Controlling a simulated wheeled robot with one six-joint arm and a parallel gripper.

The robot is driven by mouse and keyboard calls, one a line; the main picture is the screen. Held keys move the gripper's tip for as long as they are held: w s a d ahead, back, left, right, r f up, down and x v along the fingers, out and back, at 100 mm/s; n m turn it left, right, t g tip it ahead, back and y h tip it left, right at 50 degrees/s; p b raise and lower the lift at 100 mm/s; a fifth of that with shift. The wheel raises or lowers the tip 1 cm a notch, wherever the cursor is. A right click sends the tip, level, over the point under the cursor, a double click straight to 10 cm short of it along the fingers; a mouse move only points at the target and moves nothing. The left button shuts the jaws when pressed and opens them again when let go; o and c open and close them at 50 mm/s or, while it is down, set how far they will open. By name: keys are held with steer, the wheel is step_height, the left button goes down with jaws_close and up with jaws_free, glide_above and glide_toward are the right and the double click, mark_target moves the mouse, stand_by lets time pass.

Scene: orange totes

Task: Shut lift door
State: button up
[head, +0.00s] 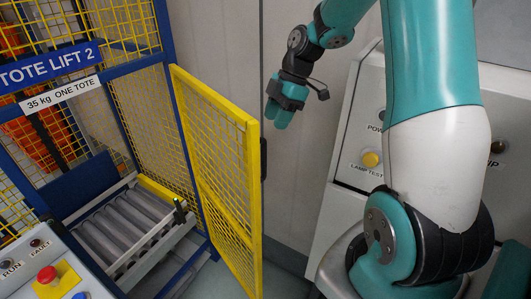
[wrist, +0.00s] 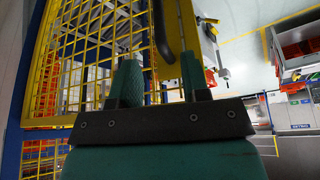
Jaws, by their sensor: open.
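The lift door (head: 222,160) is a yellow mesh panel hinged on the blue frame of the tote lift. It stands open, swung out from the lift opening. A black handle (head: 263,158) sits on its free edge. My gripper (head: 279,118) is to the right of the door's free edge in the head view, near handle height or a little above. In the wrist view my gripper (wrist: 160,85) has its two teal fingers apart and empty. Beyond them are the door's yellow mesh (wrist: 95,35) and the dark handle (wrist: 160,32). I see no contact with the door.
The lift (head: 165,55) has a roller bed (head: 125,225) inside its opening. A control box with a red button (head: 47,274) stands at lower left. A grey cabinet with a yellow lamp-test button (head: 371,159) is at right, close to my arm. A plain wall is behind.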

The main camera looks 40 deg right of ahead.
mark_target(265, 142)
steer(key=b+x, duration=0.4)
steer(key=x, duration=0.4)
steer(key=shift+a+f, duration=0.2)
steer(key=shift+f, duration=0.1)
jaws_close()
